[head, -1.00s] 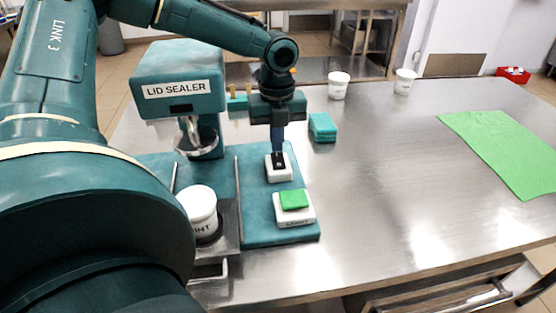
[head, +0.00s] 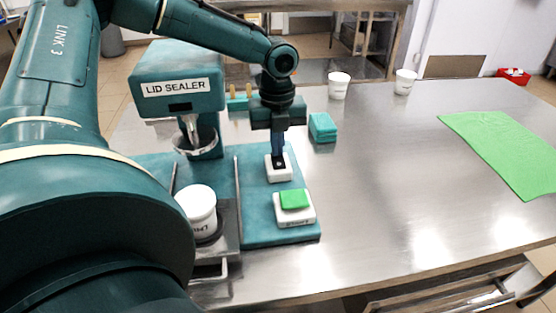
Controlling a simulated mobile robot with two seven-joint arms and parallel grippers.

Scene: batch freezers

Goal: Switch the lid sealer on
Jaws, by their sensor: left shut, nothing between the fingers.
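The lid sealer (head: 150,70) stands at the back left of the steel table, a teal machine with a white name label. On its teal base plate are a small white switch box with a black rocker (head: 279,174) and, nearer me, a white box with a green button (head: 294,199). My left gripper (head: 278,154) points down with shut, empty fingers. Its tips are at the black rocker; I cannot tell whether they touch or press it. The fingers hide part of the rocker. My right gripper is not in view.
A white tub (head: 198,206) sits in the sealer's holder at the left. Two white cups (head: 339,86) (head: 405,82) and a teal block (head: 322,127) stand farther back. A green cloth (head: 500,150) lies at the right. The table's middle right is clear.

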